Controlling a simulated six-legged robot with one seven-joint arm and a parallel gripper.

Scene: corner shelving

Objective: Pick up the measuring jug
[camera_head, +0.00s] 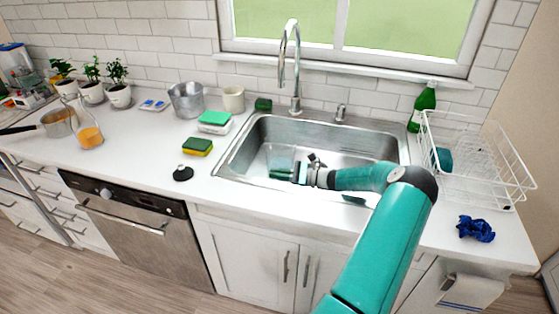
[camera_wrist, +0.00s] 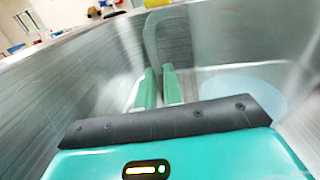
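A clear see-through container, which looks like the measuring jug (camera_head: 281,152), stands in the left part of the steel sink. My gripper (camera_head: 281,173) reaches down into the sink from the right, and its fingers overlap the jug's lower part in the head view. In the wrist view my two green fingers (camera_wrist: 159,87) are close together with a narrow gap. A faint transparent outline of the jug (camera_wrist: 152,40) shows just beyond them. I cannot tell whether the fingers touch or clasp the jug's wall or handle.
The steel sink (camera_head: 228,163) has walls close around my gripper, and a tall faucet (camera_head: 297,65) stands behind it. A white dish rack (camera_head: 470,170), a green bottle (camera_head: 423,107) and a blue cloth (camera_head: 476,229) are to the right. Sponges (camera_head: 197,146) and a black stopper (camera_head: 182,173) lie left.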

